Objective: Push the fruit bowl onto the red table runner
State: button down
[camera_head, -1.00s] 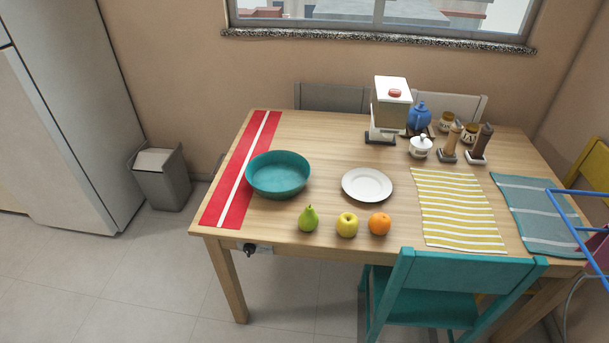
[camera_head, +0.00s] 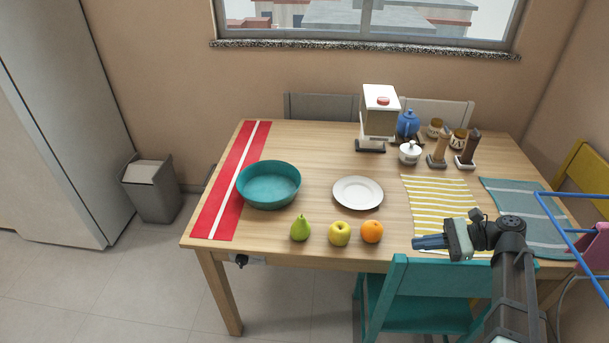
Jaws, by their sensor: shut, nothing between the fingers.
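The fruit bowl (camera_head: 268,187) is teal, round and empty. It stands upright on the left part of the table, its left side overlapping the right edge of the red table runner (camera_head: 222,188). The runner is red with a white lengthwise stripe and lies along the table's left end. My gripper (camera_head: 416,242) is shut and empty, at the lower right over the front edge of the table. It points left and is well apart from the bowl, with the fruit and plate between them.
A green pear (camera_head: 300,228), a yellow apple (camera_head: 339,233) and an orange (camera_head: 371,231) line the front edge. A white plate (camera_head: 357,193) lies right of the bowl. A yellow striped mat (camera_head: 440,205) and a teal chair (camera_head: 430,292) are near my arm.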

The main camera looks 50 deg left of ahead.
jog(key=w+a+f+m+h, duration=0.1)
jog(key=w+a, duration=0.1)
jog(key=a, duration=1)
jog(key=m+t+h, duration=0.2)
jog(key=t+h, duration=0.1)
jog(key=t, duration=0.1)
send_near(242, 183)
jog(key=f, duration=0.4)
jog(key=shift+s+a+f, duration=0.1)
jog(key=shift+a+f, duration=0.15)
jog(key=shift+s+a, duration=0.75)
jog(key=shift+a, duration=0.05)
jog(key=shift+s+a, duration=0.55)
jog(key=s+a, duration=0.8)
jog(key=shift+a, duration=0.25)
